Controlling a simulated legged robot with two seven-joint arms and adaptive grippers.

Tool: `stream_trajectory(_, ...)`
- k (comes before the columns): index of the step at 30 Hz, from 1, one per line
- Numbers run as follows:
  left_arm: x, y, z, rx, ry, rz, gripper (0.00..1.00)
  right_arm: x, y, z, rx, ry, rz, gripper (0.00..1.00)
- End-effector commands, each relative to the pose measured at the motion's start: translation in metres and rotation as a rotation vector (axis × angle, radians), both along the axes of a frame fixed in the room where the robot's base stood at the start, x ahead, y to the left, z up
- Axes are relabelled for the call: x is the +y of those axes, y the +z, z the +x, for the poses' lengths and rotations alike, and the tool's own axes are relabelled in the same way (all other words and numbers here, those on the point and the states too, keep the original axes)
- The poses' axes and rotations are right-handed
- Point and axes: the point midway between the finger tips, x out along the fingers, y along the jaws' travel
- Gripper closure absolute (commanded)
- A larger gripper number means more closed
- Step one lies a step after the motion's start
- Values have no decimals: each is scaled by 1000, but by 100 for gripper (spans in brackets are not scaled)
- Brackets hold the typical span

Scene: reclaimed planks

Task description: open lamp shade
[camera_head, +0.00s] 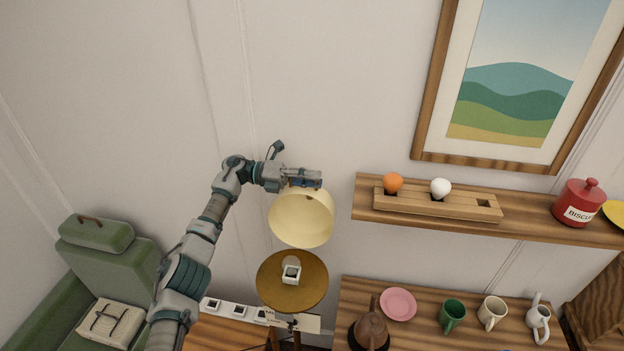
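The cream lamp shade (301,224) is tilted, with its rounded side and wide rim showing, above a round brown disc (268,288). A small pale socket-like piece (291,274) stands on the disc, with clear space between it and the shade. My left gripper (314,180) is at the top edge of the shade, its fingers pointing right and overlapping that edge. Whether the fingers are closed on the shade is too small to tell. My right gripper is not in view.
A wall shelf (420,222) holds a wooden rack with an orange bulb (393,182) and a white bulb (440,188), and a red biscuit tin (578,204). Below, a wooden surface holds a pink plate (398,304) and mugs. A green armchair (112,262) stands left.

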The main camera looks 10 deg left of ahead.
Motion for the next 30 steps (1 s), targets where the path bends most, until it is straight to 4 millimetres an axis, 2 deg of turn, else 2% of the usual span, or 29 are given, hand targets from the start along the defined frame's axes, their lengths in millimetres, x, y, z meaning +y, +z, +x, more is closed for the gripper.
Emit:
stream_trajectory(5, 0, 1, 0, -1, 0, 0, 65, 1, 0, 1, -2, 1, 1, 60)
stream_trajectory(8, 0, 9, 0, -2, 0, -1, 65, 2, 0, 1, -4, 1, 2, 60)
stream_trajectory(11, 0, 25, 0, -4, 0, -1, 65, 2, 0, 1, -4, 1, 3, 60)
stream_trajectory(16, 0, 64, 1, -8, 1, -5, 65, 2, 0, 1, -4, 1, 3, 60)
stream_trajectory(21, 0, 89, 2, -3, 1, -3, 65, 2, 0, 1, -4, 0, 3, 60)
stream_trajectory(24, 0, 97, 3, 0, 0, -2, 65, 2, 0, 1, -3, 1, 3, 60)
stream_trajectory(30, 1, 99, 3, 2, 0, -1, 65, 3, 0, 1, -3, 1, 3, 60)
